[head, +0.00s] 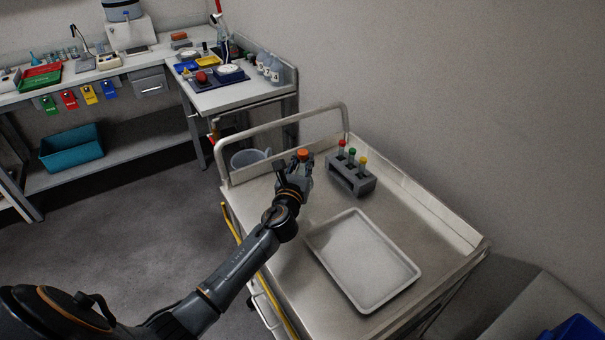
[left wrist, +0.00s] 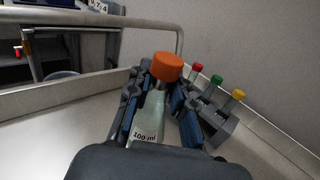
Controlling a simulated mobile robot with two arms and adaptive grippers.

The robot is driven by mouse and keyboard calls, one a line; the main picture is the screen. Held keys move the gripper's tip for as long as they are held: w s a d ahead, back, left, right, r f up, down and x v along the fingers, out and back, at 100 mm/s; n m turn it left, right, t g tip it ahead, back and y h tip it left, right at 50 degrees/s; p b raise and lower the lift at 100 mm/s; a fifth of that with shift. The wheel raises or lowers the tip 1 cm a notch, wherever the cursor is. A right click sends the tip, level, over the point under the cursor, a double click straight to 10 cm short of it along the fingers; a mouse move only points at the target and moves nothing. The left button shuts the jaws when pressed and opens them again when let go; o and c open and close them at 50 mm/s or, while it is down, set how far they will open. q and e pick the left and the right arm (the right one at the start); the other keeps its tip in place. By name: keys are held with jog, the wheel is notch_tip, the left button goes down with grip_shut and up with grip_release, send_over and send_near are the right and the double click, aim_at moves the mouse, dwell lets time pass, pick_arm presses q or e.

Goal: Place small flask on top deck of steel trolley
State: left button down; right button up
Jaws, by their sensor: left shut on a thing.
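The small flask (left wrist: 150,116) has an orange cap and a "100 ml" label. It stands roughly upright between the fingers of my left gripper (left wrist: 161,105), which is shut on it. In the head view the flask's orange cap (head: 303,154) shows at the end of my left gripper (head: 295,173), over the far left part of the top deck of the steel trolley (head: 290,238). The flask's base is hidden by the gripper, so I cannot tell whether it touches the deck. My right gripper is not in view.
A grey rack (head: 352,182) with red, green and yellow capped tubes stands right of the flask. A pale tray (head: 364,262) lies nearer on the deck. The trolley's rail (head: 285,120) rises behind. Bare deck lies between the gripper, rack and tray.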

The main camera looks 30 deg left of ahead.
aim_at(302, 170)
pick_arm(q)
jog(key=shift+w+a+f, duration=0.15)
jog(key=shift+w+f, duration=0.05)
jog(key=shift+f, duration=0.2)
notch_tip(302, 170, down, 3)
jog(key=shift+b, duration=0.85)
jog(key=shift+f, duration=0.1)
jog(key=c, duration=1.2)
grip_release()
